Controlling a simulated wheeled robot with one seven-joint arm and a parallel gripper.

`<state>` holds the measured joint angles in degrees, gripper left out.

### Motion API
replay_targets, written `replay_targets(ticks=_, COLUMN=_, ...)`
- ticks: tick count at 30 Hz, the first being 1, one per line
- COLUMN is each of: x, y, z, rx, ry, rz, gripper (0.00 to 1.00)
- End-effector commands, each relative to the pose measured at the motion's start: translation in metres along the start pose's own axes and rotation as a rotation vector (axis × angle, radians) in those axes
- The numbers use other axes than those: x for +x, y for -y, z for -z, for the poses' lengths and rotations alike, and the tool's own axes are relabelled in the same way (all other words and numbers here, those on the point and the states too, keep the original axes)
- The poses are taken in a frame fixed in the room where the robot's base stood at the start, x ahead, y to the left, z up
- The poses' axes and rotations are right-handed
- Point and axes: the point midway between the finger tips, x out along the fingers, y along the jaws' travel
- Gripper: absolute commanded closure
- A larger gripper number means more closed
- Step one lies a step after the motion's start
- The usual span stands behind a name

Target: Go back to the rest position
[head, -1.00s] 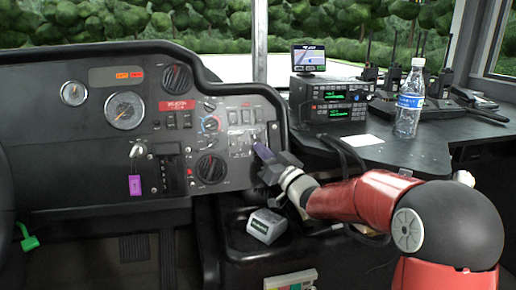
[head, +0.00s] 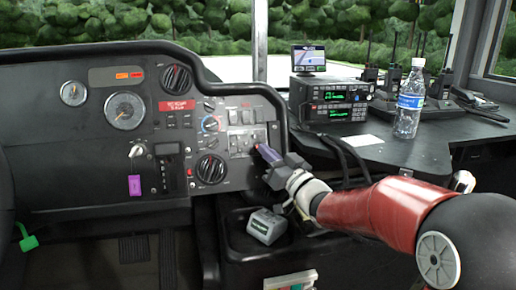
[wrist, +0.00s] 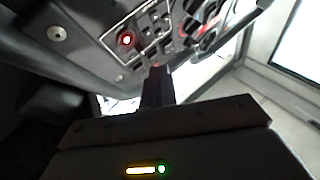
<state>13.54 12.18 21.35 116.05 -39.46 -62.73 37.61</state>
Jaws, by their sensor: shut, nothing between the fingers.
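My gripper (head: 268,153) is in front of the right end of the dashboard panel (head: 225,179), close to its lower right switches (head: 243,141). Its fingers are shut with nothing between them. In the wrist view the dark closed fingers (wrist: 157,88) point toward the panel, with the round red-lit control (wrist: 127,40) up and to the left. I cannot tell whether the fingertips touch the panel. My red arm reaches in from the lower right of the head view.
A side desk (head: 385,150) at the right holds radio units (head: 330,100), a small screen (head: 308,58), a water bottle (head: 410,100) and handheld radios. A small grey device (head: 266,226) sits in a tray below my gripper.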

Motion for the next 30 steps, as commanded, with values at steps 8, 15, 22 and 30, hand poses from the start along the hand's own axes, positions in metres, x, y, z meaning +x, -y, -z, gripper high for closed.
replay_targets(ticks=8, x=-0.01, y=0.007, z=0.007, rx=0.0, ry=0.0, rz=-0.001, gripper=1.0)
replay_targets(ticks=15, x=-0.01, y=0.007, z=0.007, rx=-0.004, ry=0.004, rz=-0.007, gripper=1.0)
replay_targets(ticks=22, x=-0.033, y=-0.008, z=0.02, rx=-0.124, ry=0.162, rz=-0.238, gripper=1.0)
replay_targets(ticks=30, x=-0.155, y=-0.021, z=0.037, rx=-0.205, ry=0.559, rz=-0.703, gripper=1.0)
